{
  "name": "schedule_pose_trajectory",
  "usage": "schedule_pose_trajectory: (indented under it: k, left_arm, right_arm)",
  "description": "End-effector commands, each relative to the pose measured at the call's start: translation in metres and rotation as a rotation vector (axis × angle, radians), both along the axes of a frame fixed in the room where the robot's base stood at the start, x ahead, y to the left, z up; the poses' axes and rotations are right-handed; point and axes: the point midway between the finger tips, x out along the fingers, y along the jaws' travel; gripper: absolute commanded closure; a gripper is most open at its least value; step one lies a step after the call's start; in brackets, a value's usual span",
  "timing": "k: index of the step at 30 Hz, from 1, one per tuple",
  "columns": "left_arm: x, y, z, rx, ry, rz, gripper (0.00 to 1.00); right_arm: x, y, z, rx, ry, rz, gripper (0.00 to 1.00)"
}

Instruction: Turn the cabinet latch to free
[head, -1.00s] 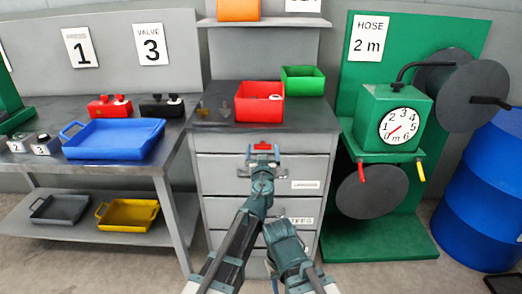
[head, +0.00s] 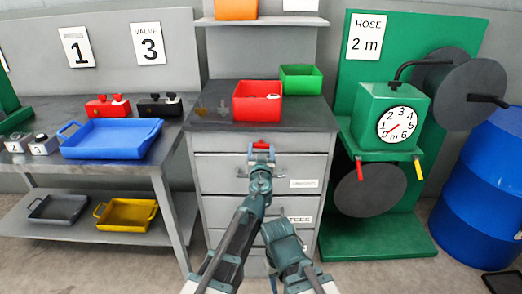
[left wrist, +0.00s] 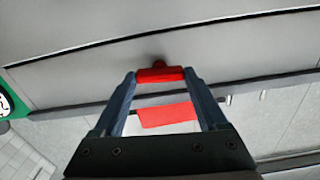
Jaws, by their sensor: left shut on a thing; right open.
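The cabinet latch is a small red bar (head: 267,144) at the top of the grey drawer cabinet's front (head: 313,160). My left gripper (head: 262,151) is at it, shut on it. In the left wrist view, the red latch bar (left wrist: 160,75) lies crosswise between the fingertips of the left gripper (left wrist: 160,79), with a round red pivot behind it. A flat red plate (left wrist: 168,116) shows between the fingers, closer to the palm. My right gripper (head: 283,238) is lower, in front of the drawers, and open; its fingertips are hard to make out.
A red bin (head: 257,108) and a green bin (head: 302,79) stand on the cabinet top. A bench with a blue tray (head: 112,140) is at the left. A green hose stand (head: 392,115) and a blue barrel (head: 490,190) are at the right.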

Motion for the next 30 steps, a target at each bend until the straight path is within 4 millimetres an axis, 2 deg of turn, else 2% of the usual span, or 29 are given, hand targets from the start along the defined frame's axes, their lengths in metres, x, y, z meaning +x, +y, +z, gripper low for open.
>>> schedule_pose_trajectory:
  k: [30]
  left_arm:
    - [-0.0006, -0.0012, -0.0009, 0.93, 0.0, 0.0, 0.81]
  right_arm:
    - [0.0, 0.0, -0.0009, 0.0, 0.0, 0.0, 0.5]
